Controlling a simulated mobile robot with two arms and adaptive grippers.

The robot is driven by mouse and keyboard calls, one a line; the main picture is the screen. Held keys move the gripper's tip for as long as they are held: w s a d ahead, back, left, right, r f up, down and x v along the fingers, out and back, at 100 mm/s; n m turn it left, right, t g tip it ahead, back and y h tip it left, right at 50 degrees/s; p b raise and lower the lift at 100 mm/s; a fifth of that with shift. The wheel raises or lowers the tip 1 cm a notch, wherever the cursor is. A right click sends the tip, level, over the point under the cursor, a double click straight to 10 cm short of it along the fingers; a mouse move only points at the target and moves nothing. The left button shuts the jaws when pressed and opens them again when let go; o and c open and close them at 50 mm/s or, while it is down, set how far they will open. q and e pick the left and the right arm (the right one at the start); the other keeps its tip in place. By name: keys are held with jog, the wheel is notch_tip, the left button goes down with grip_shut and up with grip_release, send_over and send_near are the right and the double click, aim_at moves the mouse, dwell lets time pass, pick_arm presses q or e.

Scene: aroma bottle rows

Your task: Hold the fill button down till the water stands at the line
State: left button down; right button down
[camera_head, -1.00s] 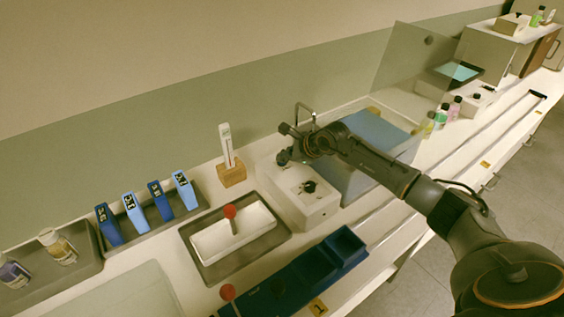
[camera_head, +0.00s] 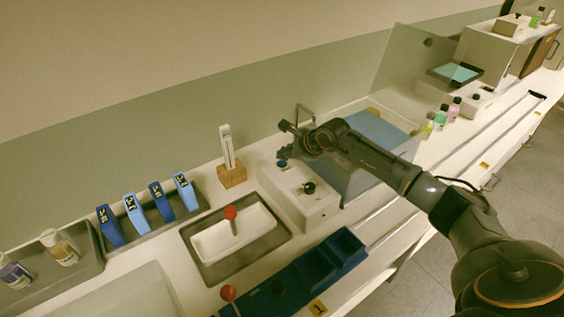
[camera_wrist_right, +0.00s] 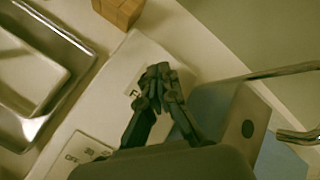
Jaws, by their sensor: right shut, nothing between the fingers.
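A white control box (camera_head: 322,208) stands on the bench with a dark round knob (camera_head: 308,187) on top and a small blue button (camera_head: 283,163) near its back left end. My right gripper (camera_head: 284,154) is shut and empty, pointing down at the button end of the box. In the wrist view the closed fingertips (camera_wrist_right: 160,72) lie over the box top beside a partly covered label; the button is hidden there. I cannot tell whether the fingertips touch the button. A blue-grey basin (camera_head: 378,133) with a metal spout (camera_head: 305,112) sits behind my arm. Its water level and line cannot be made out.
A wooden block (camera_head: 232,176) holding a white stick stands left of the box. A clear panel (camera_head: 405,70) rises behind the basin.

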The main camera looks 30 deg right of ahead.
aim_at(284, 164)
jog(key=shift+r+p, duration=1.4)
jog(key=shift+r, duration=1.15)
jog(key=shift+f, duration=0.15)
